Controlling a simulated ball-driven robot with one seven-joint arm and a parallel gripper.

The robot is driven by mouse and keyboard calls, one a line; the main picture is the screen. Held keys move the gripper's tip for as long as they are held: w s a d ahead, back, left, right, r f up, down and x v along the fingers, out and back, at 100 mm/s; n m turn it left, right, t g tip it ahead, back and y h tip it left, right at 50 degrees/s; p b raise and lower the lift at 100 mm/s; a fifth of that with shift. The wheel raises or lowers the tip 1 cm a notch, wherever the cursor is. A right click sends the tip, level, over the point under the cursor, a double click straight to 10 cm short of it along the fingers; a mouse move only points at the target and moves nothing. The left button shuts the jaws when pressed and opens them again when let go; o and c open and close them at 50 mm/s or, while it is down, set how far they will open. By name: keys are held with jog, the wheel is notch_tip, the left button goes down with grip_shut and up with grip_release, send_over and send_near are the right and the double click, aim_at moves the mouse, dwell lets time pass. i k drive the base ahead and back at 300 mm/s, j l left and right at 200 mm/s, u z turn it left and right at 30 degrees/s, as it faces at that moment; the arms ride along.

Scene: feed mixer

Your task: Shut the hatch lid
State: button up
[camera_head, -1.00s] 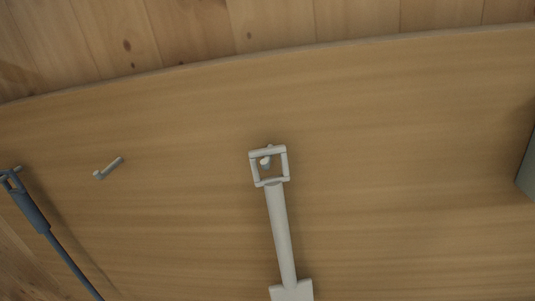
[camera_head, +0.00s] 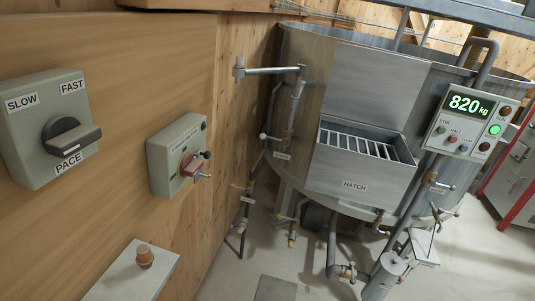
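The hatch (camera_head: 340,176) is a grey metal box labelled HATCH on the front of a large round metal tank, right of centre. Its top is open, and a grate of bars (camera_head: 368,143) shows in the opening. A flat grey panel that looks like the hatch lid (camera_head: 375,85) stands raised behind the grate, against the tank side. No handle on it can be made out. My gripper is not in view.
At the left, a wooden panel carries a PACE dial (camera_head: 70,138) and a box with a red switch (camera_head: 183,163). A scale display (camera_head: 466,119) reading 820 kg stands right of the hatch. Pipes and valves (camera_head: 338,262) run below the tank.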

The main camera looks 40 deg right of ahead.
aim_at(377, 88)
jog(key=l+z, duration=0.3)
jog(key=z, duration=0.15)
jog(key=i+l+z, duration=0.2)
jog(key=z, duration=0.25)
jog(key=i+l+z, duration=0.15)
jog(key=i+l, duration=0.35)
jog(key=l, duration=0.25)
jog(key=i+l+z, duration=0.15)
jog(key=i+l, duration=0.6)
jog(key=l, duration=0.25)
jog(key=i+l, duration=0.15)
jog(key=l, duration=0.2)
jog(key=i+l+u, duration=0.1)
jog(key=l, duration=0.3)
jog(key=i+l, duration=0.15)
jog(key=l, duration=0.25)
